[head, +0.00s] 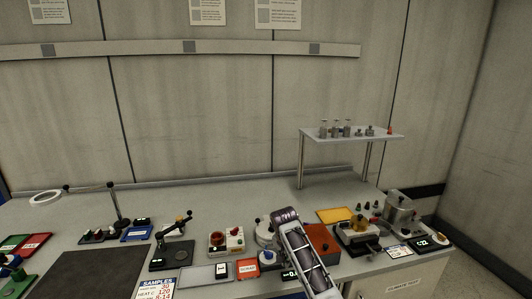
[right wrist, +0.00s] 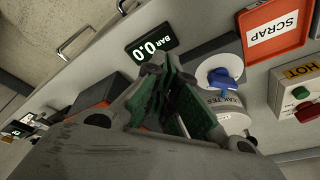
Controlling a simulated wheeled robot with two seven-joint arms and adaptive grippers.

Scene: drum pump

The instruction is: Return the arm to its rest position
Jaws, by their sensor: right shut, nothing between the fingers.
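My right arm (head: 303,252) reaches up over the bench in the head view, right of the middle. In the right wrist view my right gripper (right wrist: 160,88) has its green-padded fingers drawn together. Nothing shows between them. The gripper points down over the bench, near the 0.0 BAR display (right wrist: 151,49) and left of a round leak test unit (right wrist: 228,112) with a blue knob. How far the fingers are above the bench is hard to tell. My left arm and left gripper are not in view.
The red SCRAP tray (right wrist: 275,30) and a HOT-labelled button box (right wrist: 299,97) lie right of the gripper in the wrist view. An orange-red block (head: 322,240) stands beside my arm. A raised shelf (head: 350,136) holds small bottles. The rear bench is mostly clear.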

